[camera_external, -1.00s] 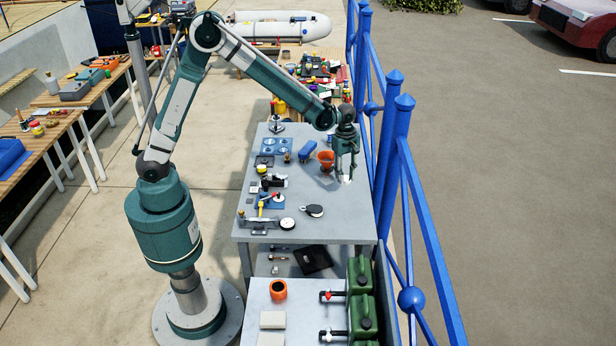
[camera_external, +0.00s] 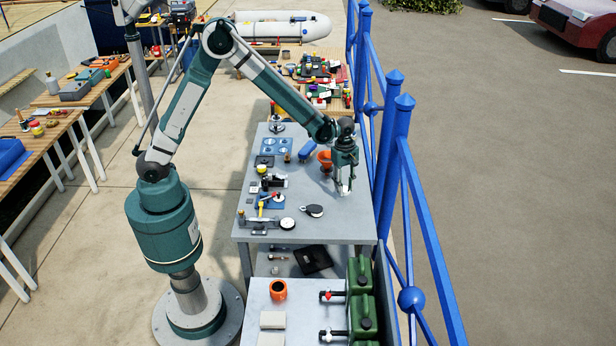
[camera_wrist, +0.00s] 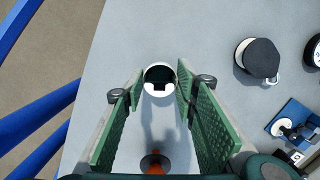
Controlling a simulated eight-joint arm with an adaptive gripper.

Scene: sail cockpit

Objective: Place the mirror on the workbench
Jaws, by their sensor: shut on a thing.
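My gripper (camera_external: 345,182) is over the right side of the grey workbench (camera_external: 345,225), near the blue railing. In the wrist view its two green finger pads (camera_wrist: 160,86) are shut on a small round thing with a white rim and a dark face, which looks like the mirror (camera_wrist: 158,91). Its white part also shows at the fingertips in the outside view (camera_external: 346,189). I cannot tell whether it touches the bench top. Part of its sides is hidden by the fingers.
An orange funnel (camera_external: 324,158) stands just behind my gripper. A black round item (camera_external: 312,210) and a white disc (camera_external: 287,223) lie to the left. The blue railing (camera_external: 388,160) runs close along the right. The bench's front right is clear.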

